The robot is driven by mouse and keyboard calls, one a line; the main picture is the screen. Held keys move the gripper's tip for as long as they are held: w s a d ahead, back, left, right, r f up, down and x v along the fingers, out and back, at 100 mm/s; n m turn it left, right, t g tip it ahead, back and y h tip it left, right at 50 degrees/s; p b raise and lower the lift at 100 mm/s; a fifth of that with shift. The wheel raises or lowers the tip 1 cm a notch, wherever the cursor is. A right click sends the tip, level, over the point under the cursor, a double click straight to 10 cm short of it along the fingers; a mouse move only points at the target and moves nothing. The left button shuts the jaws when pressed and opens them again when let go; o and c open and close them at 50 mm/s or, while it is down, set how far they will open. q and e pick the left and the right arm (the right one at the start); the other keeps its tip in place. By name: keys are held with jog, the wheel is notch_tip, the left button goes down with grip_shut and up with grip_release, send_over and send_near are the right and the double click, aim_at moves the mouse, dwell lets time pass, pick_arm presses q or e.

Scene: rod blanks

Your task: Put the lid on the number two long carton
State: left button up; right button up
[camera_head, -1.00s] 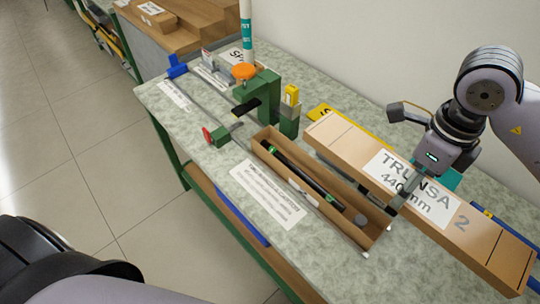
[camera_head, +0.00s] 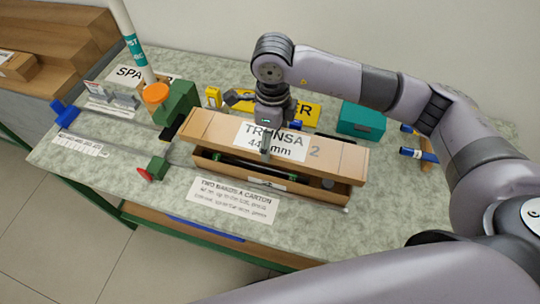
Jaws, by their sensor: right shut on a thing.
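The brown cardboard lid (camera_head: 340,158), labelled "TRUNSA 440 mm" and marked 2, is in my right gripper (camera_head: 262,138). The gripper comes from above and is shut across the lid near its middle, hiding part of the label. The long open carton (camera_head: 325,195) lies on the bench just in front of and below the lid. The lid runs roughly parallel to the carton and covers its back part. A dark rod with green bands (camera_head: 238,162) shows inside the carton. I cannot tell whether lid and carton touch. My left gripper is out of view.
A green fixture with an orange knob (camera_head: 157,93) stands left of the carton. A teal box (camera_head: 361,119), a yellow sign (camera_head: 305,112) and blue markers (camera_head: 418,154) lie behind and right. A printed card (camera_head: 233,198) lies in front; the bench's front right is clear.

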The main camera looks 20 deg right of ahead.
notch_tip(320, 180, down, 5)
jog(key=shift+a+f+p, duration=0.1)
jog(key=shift+f+p, duration=0.1)
jog(key=shift+p, duration=0.15)
notch_tip(320, 180, down, 4)
jog(key=shift+r+p, duration=0.1)
jog(key=shift+p, duration=0.3)
jog(key=shift+f, duration=0.35)
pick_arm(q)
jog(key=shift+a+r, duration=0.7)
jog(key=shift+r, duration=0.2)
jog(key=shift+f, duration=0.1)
pick_arm(e)
jog(key=shift+f+b, duration=0.2)
jog(key=shift+b, duration=0.1)
jog(key=o, duration=1.1)
jog(key=shift+r, duration=0.1)
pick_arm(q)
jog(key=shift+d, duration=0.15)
pick_arm(e)
jog(key=shift+r, duration=0.15)
